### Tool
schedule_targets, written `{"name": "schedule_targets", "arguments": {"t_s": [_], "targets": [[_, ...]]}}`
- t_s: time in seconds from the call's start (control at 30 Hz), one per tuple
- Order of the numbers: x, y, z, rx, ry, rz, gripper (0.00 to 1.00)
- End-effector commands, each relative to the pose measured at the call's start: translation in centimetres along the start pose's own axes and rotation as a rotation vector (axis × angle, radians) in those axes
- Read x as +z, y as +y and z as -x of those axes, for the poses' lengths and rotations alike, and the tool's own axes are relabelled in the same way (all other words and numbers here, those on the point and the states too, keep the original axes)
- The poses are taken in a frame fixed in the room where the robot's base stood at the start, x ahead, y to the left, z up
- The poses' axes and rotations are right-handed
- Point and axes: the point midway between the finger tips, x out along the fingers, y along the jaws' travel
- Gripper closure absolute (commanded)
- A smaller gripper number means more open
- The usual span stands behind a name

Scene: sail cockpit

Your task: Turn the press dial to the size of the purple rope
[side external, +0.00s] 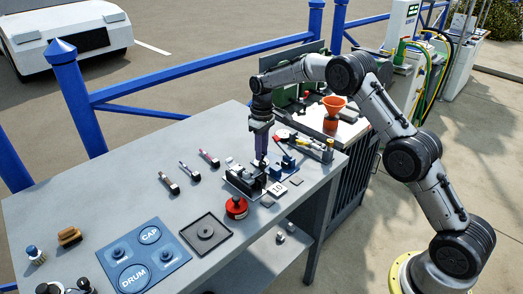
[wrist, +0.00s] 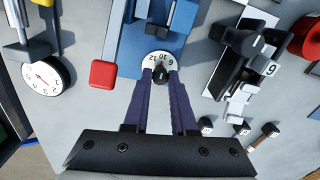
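The press dial (wrist: 148,59) is a white disc with dark numbers; 6, 10 and 12 show, and part of its face is hidden by my fingers. It sits at the end of a blue press base (wrist: 137,36). My gripper (wrist: 160,73) points down at the dial, its two purple fingers closed on either side of the dark central knob. In the side view my gripper (side external: 261,164) is low over the press area, and the dial is too small to make out there.
A black clamp fixture (wrist: 236,65) stands close to the right of my fingers, with a red puck (wrist: 306,37) beyond. A red block (wrist: 103,74) and a round gauge (wrist: 45,75) are on the left.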

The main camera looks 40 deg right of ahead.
Motion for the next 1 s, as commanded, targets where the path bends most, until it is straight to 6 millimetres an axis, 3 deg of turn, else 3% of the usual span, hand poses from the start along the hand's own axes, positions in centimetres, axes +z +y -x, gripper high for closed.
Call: {"name": "schedule_targets", "arguments": {"t_s": [0.07, 0.57, 1.0], "targets": [[-0.01, -0.01, 0.03, 0.000, 0.000, 0.000, 1.00], [-0.04, -0.01, 0.10, 0.000, 0.003, -0.053, 1.00], [-0.02, -0.01, 0.18, 0.000, 0.012, -0.380, 1.00]]}}
